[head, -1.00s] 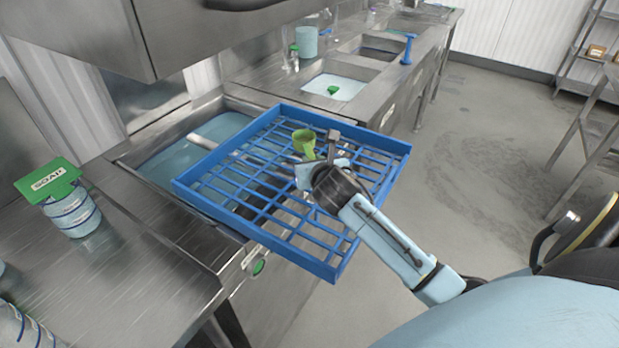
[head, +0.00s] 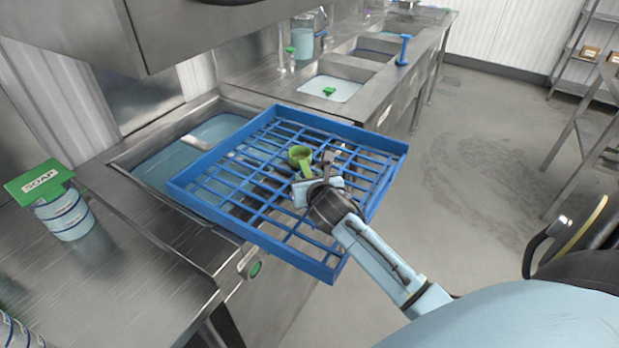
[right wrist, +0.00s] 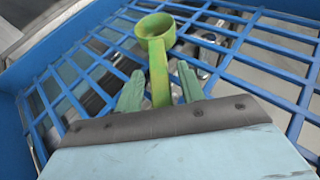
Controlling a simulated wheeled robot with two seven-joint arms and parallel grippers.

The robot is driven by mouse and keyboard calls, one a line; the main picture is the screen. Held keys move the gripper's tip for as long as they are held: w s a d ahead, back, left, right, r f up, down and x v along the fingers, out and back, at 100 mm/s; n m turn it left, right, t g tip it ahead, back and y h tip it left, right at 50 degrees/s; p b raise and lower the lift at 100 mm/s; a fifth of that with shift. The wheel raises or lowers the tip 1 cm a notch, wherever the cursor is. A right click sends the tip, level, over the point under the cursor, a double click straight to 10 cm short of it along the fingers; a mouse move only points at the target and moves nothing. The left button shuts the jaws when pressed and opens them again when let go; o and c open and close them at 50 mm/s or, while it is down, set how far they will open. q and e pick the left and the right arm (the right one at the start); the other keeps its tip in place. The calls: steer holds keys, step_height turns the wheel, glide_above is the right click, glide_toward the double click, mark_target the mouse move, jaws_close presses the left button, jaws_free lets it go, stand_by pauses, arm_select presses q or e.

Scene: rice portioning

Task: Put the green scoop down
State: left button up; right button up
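The green scoop (head: 300,156) is over the grid of the blue rack (head: 178,190), its cup upright and its handle toward my right gripper. It also shows in the right wrist view (right wrist: 157,27), the cup looking low on the grid; contact is hard to confirm. My right gripper (head: 312,176) is low over the rack. In the right wrist view my right gripper's two green fingers (right wrist: 160,90) stand apart on either side of the handle, with a visible gap on each side, so it looks open. My left gripper is not in view.
The rack sits over a water-filled sink (head: 160,165) and juts past the counter edge. A container with a green SOAP lid (head: 40,183) stands on the left counter. More basins (head: 335,88) lie behind.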

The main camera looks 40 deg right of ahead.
steer(key=shift+r, duration=0.15)
steer(key=shift+s+a+r, duration=0.1)
steer(key=shift+s, duration=0.15)
steer(key=p+v, duration=0.2)
steer(key=v, duration=0.9)
steer(key=shift+s+a, duration=0.1)
steer(key=shift+s, duration=0.1)
stand_by(0.6)
